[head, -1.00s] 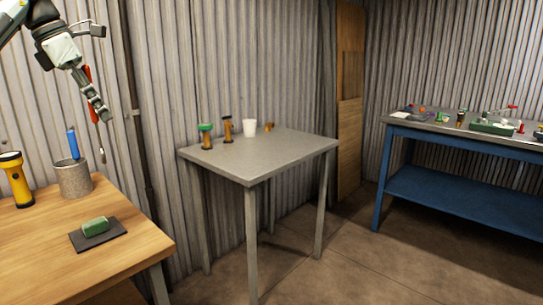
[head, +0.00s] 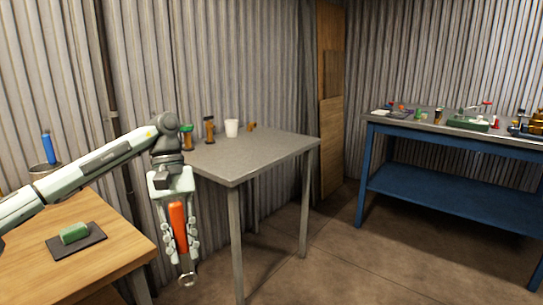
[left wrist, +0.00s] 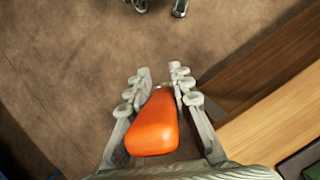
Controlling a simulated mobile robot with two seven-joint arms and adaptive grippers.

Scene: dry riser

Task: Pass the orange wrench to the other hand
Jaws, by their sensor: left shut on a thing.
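The orange wrench (head: 179,222) hangs upright with its ring end down, in front of the wooden table's right edge. My left gripper (head: 181,246) points down and is shut on its orange handle. The handle (left wrist: 154,125) also shows between the fingers in the left wrist view; the ring end is hidden there. Two grey metal tips at the top edge of the left wrist view look like my right gripper (left wrist: 160,8). They stand apart with nothing seen between them. The right gripper does not show in the head view.
The wooden table (head: 110,265) at left bears a green block (head: 74,233) on a dark mat and a holder with a blue-handled tool. A blue workbench (head: 440,185) stands at right. The floor between is clear.

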